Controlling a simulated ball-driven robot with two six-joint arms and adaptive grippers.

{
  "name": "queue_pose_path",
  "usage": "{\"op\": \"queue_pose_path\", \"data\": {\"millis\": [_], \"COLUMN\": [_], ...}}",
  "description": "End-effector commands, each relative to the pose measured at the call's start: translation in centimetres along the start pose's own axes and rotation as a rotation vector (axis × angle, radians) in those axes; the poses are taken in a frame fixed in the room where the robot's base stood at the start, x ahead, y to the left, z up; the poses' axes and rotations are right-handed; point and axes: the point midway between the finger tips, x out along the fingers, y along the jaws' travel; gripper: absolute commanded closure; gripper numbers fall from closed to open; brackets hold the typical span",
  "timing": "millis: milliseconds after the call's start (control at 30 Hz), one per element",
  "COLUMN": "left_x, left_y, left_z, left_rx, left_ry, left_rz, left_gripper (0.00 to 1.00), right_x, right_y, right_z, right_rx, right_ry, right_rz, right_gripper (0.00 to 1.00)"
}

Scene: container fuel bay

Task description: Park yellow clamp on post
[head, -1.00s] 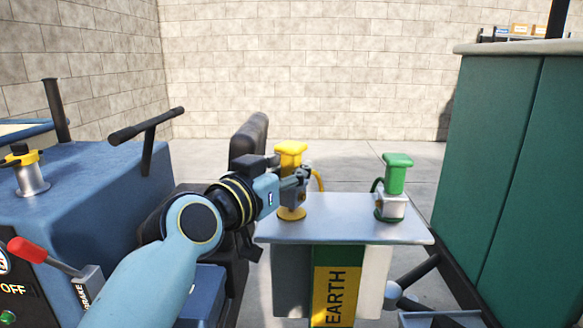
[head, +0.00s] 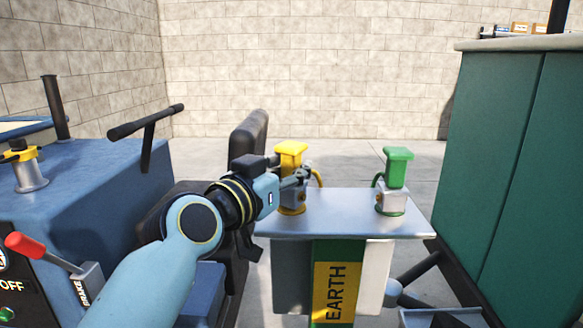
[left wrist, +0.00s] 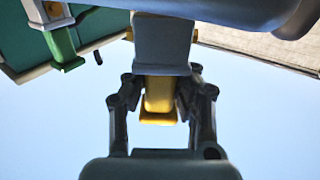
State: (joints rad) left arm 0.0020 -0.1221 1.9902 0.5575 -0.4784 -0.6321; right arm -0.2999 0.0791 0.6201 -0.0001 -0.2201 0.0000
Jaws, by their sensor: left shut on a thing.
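The yellow clamp (head: 291,148) is at the left side of the EARTH stand, upright, over a post with a yellow base (head: 291,210). My left gripper (head: 300,178) is shut on the clamp from the left side. In the left wrist view the yellow part (left wrist: 158,97) and a grey body above it show between the fingers. Fingers and gripper hide part of the clamp, so I cannot tell whether it is fully seated on the post. My right gripper is not in view.
A green clamp (head: 397,160) stands on the right of the stand top (head: 345,212). A teal cabinet (head: 500,170) is close on the right. A blue machine (head: 90,190) with a red-handled brake lever (head: 40,250) is on the left. The stand top's middle is clear.

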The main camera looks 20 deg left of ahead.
Motion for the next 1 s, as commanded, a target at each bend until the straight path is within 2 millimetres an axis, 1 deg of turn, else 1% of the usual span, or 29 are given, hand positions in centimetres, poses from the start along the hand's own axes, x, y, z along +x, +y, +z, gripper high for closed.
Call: {"op": "queue_pose_path", "data": {"millis": [133,167,300,367,633,733,867,1000], "left_x": [0.0,0.0,0.0,0.0,-0.1,-0.8,-3.1,-6.3], "left_y": [0.0,0.0,0.0,0.0,0.0,0.0,0.0,0.0], "left_z": [-0.1,-0.1,-0.1,-0.1,0.0,0.0,0.1,0.1], "left_rx": [0.000,0.000,0.000,0.000,0.000,0.000,0.001,0.001], "left_ry": [0.002,0.002,0.002,0.002,0.000,0.000,-0.001,-0.003], "left_rz": [0.000,0.000,0.000,0.000,0.000,-0.001,-0.001,0.000], "left_gripper": [1.00,0.75,0.57,0.49,0.49,0.49,0.49,0.49], "right_x": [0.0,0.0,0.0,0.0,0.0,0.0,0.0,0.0], "right_y": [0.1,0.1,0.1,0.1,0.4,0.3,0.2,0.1], "right_z": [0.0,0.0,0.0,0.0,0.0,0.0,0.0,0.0], "right_rx": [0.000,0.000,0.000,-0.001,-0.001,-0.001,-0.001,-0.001], "right_ry": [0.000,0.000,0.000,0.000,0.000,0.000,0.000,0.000], "right_rz": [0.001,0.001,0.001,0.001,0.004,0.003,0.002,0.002], "right_gripper": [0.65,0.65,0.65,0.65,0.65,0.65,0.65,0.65]}}
